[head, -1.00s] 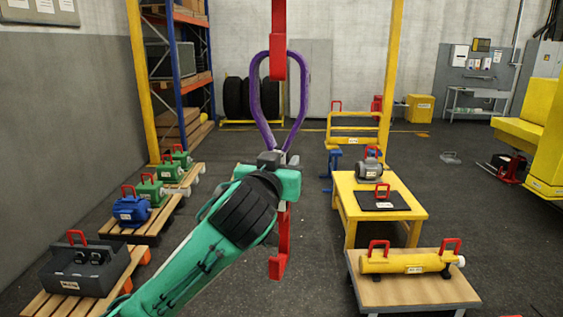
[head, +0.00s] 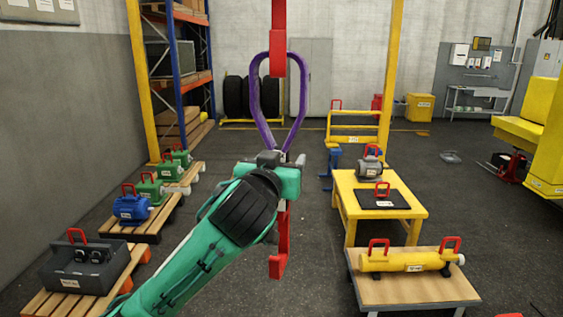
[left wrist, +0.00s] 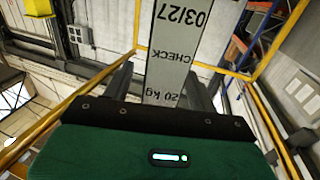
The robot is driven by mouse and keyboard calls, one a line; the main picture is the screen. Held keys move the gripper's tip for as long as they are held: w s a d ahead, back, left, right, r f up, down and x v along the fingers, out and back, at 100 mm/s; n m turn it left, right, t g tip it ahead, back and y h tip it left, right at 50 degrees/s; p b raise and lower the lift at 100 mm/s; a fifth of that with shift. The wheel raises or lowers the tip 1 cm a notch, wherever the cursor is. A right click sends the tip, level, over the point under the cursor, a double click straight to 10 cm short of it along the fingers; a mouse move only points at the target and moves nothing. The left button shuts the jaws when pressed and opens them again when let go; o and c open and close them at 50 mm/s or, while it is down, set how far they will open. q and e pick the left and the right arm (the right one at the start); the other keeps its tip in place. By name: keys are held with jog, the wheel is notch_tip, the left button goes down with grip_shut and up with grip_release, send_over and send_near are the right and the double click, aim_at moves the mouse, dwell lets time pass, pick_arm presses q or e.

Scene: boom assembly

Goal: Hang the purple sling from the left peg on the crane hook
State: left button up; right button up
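The purple sling (head: 257,106) is an upright loop in the middle of the head view. Its top bend passes at the lower end of the upper red hook piece (head: 278,40), which partly covers it. The sling narrows to its lower end at my left gripper (head: 283,157). In the left wrist view, a grey tag (left wrist: 172,55) reading "03/27 CHECK 20 kg" stands between my dark fingers, with a gap beside the left one. The fingers look parted around it. A lower red hook (head: 280,250) shows below my gripper; its upper part is hidden. My right gripper is out of view.
Yellow posts (head: 139,80) rise left and right of the sling. A wooden bench (head: 415,292) with a yellow cylinder (head: 405,261) and a yellow table (head: 345,200) stand right. Pallets with motors and a dark box (head: 85,266) line the left. The floor between is clear.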

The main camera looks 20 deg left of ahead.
pick_arm(q)
jog(key=shift+f, duration=0.2)
jog(key=shift+s, duration=0.2)
jog(key=s+b, duration=0.9)
jog(key=s, duration=0.4)
jog(key=shift+s+d+r, duration=0.15)
jog(key=shift+s, duration=0.05)
